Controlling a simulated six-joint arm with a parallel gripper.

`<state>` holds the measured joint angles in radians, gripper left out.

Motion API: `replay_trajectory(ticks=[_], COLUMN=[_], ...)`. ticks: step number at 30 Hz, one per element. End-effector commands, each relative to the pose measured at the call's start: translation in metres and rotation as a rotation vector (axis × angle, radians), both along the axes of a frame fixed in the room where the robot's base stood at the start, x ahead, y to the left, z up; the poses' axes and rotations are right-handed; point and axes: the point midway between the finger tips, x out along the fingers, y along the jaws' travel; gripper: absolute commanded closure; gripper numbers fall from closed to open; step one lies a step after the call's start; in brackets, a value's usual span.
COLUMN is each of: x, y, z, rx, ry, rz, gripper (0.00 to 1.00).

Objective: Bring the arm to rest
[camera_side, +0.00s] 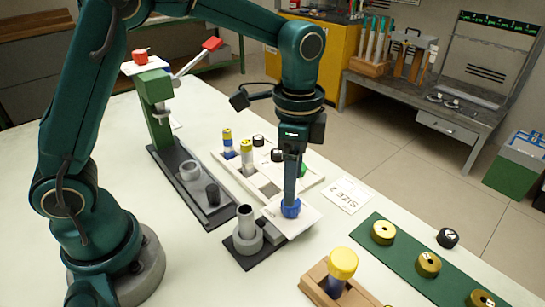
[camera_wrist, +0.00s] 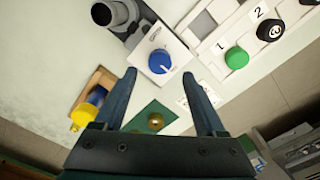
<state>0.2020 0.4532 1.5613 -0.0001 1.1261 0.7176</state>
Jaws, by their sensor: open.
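My gripper (camera_side: 291,199) points straight down over the table, just above a blue knob (camera_side: 291,209) on a white plate. In the wrist view, the two fingers of my gripper (camera_wrist: 158,73) stand apart with nothing between them. The blue knob (camera_wrist: 159,61) shows just beyond the fingertips, on the white plate (camera_wrist: 153,39). I cannot tell how far the tips are above the knob.
A grey cylinder fixture (camera_side: 245,235) stands close left of the plate. Behind is a white slotted tray (camera_side: 305,181) with rods and caps. A green lever press (camera_side: 155,95) stands left. A wooden holder (camera_side: 318,283) with a yellow-capped piece and a green strip (camera_side: 403,262) are in front.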

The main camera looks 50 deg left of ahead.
Motion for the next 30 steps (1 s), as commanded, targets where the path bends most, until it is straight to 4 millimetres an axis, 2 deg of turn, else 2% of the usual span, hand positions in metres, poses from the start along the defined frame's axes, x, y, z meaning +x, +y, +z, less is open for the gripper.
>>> replay_trajectory(ticks=[12,17,24,30], x=[0.001,0.002,-0.029,-0.066], y=[0.001,0.008,0.030,0.046], z=[0.008,0.034,0.083,0.100], rx=[-0.001,-0.015,-0.046,-0.085], ry=[-0.006,-0.082,-0.236,-0.350], rz=[0.004,0.027,0.157,0.343], gripper=[0.27,0.27,0.27,0.27])
